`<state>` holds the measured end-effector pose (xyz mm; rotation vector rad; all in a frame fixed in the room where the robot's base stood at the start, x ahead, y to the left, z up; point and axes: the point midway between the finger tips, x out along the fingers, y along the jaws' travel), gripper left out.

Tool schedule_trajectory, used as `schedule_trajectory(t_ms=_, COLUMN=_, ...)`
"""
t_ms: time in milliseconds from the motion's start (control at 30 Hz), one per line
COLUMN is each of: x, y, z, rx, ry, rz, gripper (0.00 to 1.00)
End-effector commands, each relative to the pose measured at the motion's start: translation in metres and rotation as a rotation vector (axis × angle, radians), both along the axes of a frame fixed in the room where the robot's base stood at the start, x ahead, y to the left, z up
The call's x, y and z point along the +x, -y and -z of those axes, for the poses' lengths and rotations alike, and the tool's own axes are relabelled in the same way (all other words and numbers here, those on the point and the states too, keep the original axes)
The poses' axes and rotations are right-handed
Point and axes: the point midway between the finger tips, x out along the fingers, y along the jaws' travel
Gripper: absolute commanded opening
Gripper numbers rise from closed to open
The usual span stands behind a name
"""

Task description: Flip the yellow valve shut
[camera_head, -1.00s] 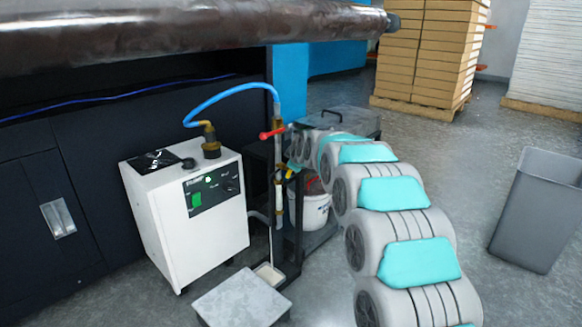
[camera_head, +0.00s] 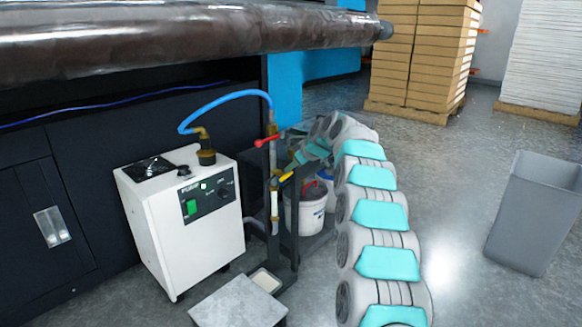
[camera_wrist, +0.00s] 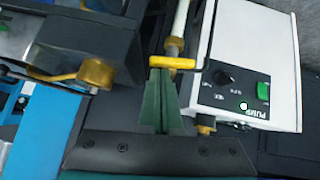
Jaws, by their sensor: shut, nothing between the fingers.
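The yellow valve handle (camera_head: 285,177) sticks out at a slant from the upright pipe (camera_head: 274,200) beside the white pump unit. In the wrist view, the yellow handle (camera_wrist: 172,62) lies crosswise over the pipe, just beyond my fingertips. My gripper (camera_wrist: 160,72) has its green fingers together, with nothing between them. In the head view, my gripper (camera_head: 297,162) is close to the yellow handle, on its right side. I cannot tell whether the fingertips touch the handle.
A red valve handle (camera_head: 270,141) sits higher on the same pipe. The white pump unit (camera_head: 180,225) with a blue hose (camera_head: 225,97) stands left. A white bucket (camera_head: 305,208) stands behind the pipe. A grey bin (camera_head: 533,213) is far right, with open floor before it.

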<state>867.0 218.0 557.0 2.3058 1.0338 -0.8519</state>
Motion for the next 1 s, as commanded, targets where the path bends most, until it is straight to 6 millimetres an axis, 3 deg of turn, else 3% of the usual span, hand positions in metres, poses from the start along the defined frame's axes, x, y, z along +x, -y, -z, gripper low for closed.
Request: schedule_trajectory(t_ms=1000, x=-0.001, y=0.0, z=-0.021, rx=0.0, ry=0.004, rz=0.002, gripper=0.0)
